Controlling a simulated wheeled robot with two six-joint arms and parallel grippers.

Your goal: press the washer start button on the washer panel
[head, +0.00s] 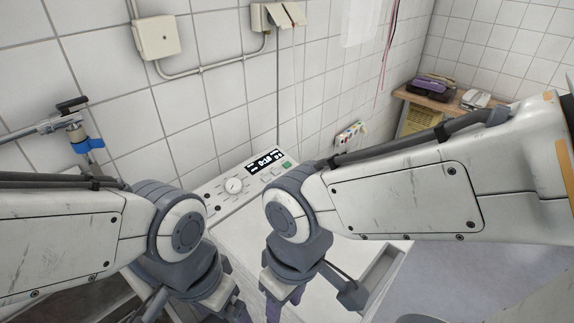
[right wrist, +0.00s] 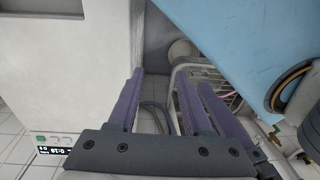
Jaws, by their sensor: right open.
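The washer panel (head: 215,193) runs along the back of the white washer against the tiled wall. It carries a round dial (head: 234,186), a lit display (head: 264,161) and a green button (head: 287,164) at its right end. In the right wrist view the display (right wrist: 60,151) and green button (right wrist: 41,138) show upside down at the lower left. My right gripper (right wrist: 160,74) is open with nothing between its purple fingers; in the head view it hangs over the washer top, in front of the panel and apart from it. My left wrist is at the bottom edge; its jaws are hidden.
The white washer top (head: 335,270) is bare where visible. A wooden shelf (head: 440,104) with small items is at the back right. The right wrist view shows a wire basket (right wrist: 228,90) and a blue surface (right wrist: 235,40).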

